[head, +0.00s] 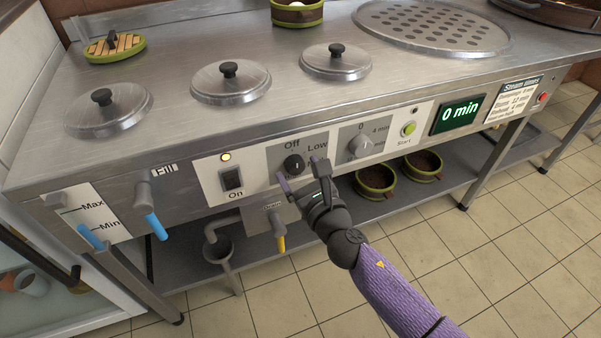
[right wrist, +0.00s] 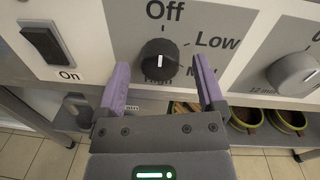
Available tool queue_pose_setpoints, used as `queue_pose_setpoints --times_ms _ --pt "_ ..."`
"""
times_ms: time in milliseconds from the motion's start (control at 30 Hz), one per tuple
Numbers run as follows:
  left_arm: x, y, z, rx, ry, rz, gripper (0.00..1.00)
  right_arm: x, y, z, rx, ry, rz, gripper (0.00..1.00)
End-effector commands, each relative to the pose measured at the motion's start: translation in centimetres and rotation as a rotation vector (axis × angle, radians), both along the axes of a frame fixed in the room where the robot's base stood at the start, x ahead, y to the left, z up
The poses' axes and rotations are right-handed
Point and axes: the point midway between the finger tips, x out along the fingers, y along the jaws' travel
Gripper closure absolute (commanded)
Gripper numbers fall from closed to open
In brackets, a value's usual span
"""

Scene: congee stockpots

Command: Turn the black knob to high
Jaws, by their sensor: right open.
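The black knob (head: 294,165) is on the grey panel of the steel counter's front, with "Off" above it and "Low" to its right. In the right wrist view the black knob (right wrist: 160,60) has its white mark pointing up, toward "Off". Another label below "Low" is partly covered by a finger. My right gripper (head: 300,178) is open, its purple fingers spread to either side below the knob. In the right wrist view the fingertips (right wrist: 162,72) flank the knob with gaps on both sides; I see no contact. My left gripper is not in view.
A black On switch (head: 232,178) with a lit lamp sits left of the knob. A grey timer knob (head: 360,146) and green Start button (head: 409,128) sit to its right. A yellow-handled drain tap (head: 278,230) hangs below. Bowls (head: 375,180) stand on the lower shelf.

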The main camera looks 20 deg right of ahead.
Motion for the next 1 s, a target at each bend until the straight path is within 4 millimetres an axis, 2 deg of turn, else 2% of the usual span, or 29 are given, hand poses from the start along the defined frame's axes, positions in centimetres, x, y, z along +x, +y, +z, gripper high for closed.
queue_pose_setpoints --times_ms 133,500,567,800,1000 --pt "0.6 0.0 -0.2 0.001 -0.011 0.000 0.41 0.0 0.0 0.0 0.001 0.000 0.000 0.12" --pt "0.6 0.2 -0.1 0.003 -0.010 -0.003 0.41 -0.1 0.0 0.0 0.001 0.000 0.001 0.91" --pt "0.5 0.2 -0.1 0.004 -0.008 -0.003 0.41 -0.1 0.0 0.0 0.001 0.000 0.001 1.00" --pt "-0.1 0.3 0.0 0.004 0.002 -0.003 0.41 -0.1 0.0 0.0 0.020 0.001 0.001 1.00" --pt "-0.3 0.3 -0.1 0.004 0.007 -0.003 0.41 -0.1 0.0 -0.1 0.112 0.004 0.001 1.00"
